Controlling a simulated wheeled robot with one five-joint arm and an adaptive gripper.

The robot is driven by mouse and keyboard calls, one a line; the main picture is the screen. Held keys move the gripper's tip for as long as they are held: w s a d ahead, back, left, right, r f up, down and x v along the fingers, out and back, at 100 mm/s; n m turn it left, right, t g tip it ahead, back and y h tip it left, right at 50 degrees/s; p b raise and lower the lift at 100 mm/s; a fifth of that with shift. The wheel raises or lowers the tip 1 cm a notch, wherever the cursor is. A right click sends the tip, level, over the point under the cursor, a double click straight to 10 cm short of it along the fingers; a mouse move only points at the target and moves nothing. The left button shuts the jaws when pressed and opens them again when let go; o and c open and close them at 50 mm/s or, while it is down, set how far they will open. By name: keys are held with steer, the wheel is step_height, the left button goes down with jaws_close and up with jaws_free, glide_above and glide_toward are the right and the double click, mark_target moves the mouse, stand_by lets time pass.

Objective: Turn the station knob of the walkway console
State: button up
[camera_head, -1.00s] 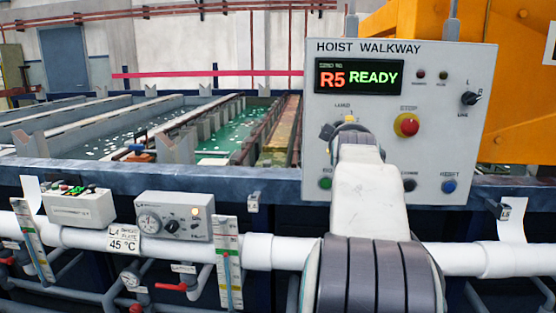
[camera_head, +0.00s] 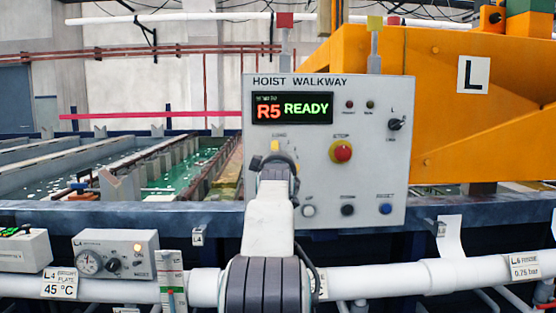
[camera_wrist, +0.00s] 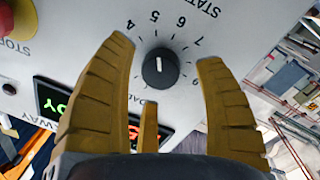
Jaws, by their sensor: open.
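The walkway console (camera_head: 370,180) is a pale grey panel labelled HOIST WALKWAY, with a display (camera_head: 292,108) reading R5 READY. In the wrist view the station knob (camera_wrist: 160,68) is a round black knob with a white mark, ringed by printed numbers. My gripper (camera_wrist: 165,50) is open, with one yellow finger on each side of the knob and gaps between them. I cannot tell how deep the fingertips reach. In the head view my arm and gripper (camera_head: 276,148) cover the knob.
A red stop button (camera_head: 341,151), a small selector (camera_head: 396,125) and a blue reset button (camera_head: 386,209) are on the same panel. A white pipe (camera_head: 390,278) and a small gauge box (camera_head: 115,254) lie below. An orange hoist body (camera_head: 430,120) stands behind.

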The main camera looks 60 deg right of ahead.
steer(key=shift+x, duration=0.85)
steer(key=shift+c, duration=0.3)
steer(key=c, duration=1.2)
steer(key=shift+o, duration=0.2)
